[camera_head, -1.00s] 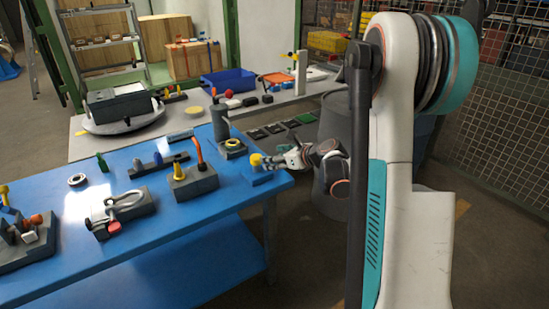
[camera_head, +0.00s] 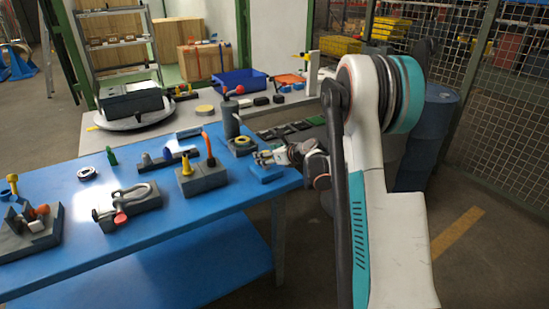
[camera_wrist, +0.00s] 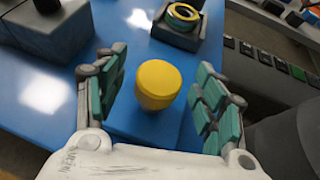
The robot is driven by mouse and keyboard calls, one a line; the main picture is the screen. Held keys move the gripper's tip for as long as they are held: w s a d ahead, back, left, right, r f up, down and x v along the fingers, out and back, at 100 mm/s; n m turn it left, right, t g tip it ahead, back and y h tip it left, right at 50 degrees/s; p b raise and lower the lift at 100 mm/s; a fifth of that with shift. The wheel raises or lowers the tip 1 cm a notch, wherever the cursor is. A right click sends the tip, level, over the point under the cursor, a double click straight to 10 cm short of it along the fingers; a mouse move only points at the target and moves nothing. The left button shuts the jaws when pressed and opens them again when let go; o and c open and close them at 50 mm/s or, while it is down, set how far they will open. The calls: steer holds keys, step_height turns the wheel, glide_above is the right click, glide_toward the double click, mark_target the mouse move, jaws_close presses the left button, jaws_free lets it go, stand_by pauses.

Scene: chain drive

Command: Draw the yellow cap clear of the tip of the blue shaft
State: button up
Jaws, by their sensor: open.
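The yellow cap (camera_wrist: 158,84) stands between the two fingers of my gripper (camera_wrist: 160,76) in the wrist view, with a gap visible on both sides. The fingers are open, with dark green pads facing the cap. The blue shaft is not distinguishable; the cap and the view from above hide it. A blue base block (camera_wrist: 145,123) shows below the cap. In the head view my gripper (camera_head: 263,157) is over the blue block (camera_head: 266,174) at the table's right corner, and I cannot make out the cap there.
A grey holder (camera_wrist: 182,29) with a yellow ring stands just beyond the cap. A dark grey block (camera_wrist: 55,30) is at upper left. The blue table (camera_head: 75,205) carries several other fixtures to the left. A grey bench (camera_head: 95,140) stands behind.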

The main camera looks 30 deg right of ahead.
steer(key=shift+w+a+f, duration=0.15)
steer(key=shift+w+f, duration=0.1)
steer(key=shift+w, duration=0.25)
steer(key=c, duration=1.2)
steer(key=shift+o, duration=0.2)
steer(key=shift+r, duration=0.1)
steer(key=shift+r+p, duration=2.25)
steer(key=shift+r, duration=1.85)
